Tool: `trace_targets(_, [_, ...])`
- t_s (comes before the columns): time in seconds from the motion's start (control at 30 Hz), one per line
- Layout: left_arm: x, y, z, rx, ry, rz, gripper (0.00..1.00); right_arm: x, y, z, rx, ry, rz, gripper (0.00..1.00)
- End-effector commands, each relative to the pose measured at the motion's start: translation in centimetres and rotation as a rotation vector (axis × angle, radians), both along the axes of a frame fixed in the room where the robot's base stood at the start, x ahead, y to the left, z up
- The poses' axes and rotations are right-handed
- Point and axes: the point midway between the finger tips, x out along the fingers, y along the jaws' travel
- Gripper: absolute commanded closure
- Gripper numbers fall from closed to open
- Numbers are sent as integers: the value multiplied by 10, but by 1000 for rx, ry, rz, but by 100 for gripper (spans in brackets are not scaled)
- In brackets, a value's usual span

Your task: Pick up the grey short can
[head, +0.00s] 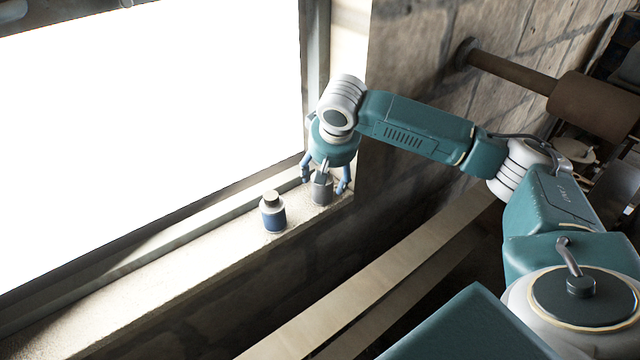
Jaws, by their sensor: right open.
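The grey short can (321,191) stands upright on the window sill, near the sill's right end. My right gripper (325,188) points down over it with its blue fingers spread, one on either side of the can. The fingers look open, and I cannot tell whether either one touches the can. The upper part of the can is partly hidden by the gripper. My left gripper is not in view.
A blue bottle with a dark cap (273,213) stands on the sill (160,290) just left of the can. The bright window is behind. A stone wall and a brown cylinder on a bar (590,104) are at the right. Wooden beams (390,280) run below the sill.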

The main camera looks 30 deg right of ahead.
Motion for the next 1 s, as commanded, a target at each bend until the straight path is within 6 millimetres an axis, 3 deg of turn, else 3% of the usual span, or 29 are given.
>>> trace_targets(0.1, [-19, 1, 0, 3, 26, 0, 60, 5, -2, -12, 0, 0, 0, 34])
trace_targets(0.23, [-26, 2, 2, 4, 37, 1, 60, 9, -3, -19, 0, 0, 0, 34])
trace_targets(0.57, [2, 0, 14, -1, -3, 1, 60, 30, -8, -57, -1, 0, 1, 34])
trace_targets(0.83, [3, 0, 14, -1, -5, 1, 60, 31, -9, -62, 0, -2, 1, 34])
trace_targets(0.87, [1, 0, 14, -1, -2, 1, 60, 31, -9, -62, 0, -2, 1, 36])
trace_targets(1.0, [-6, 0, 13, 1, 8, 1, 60, 31, -9, -62, 0, -2, 1, 64])
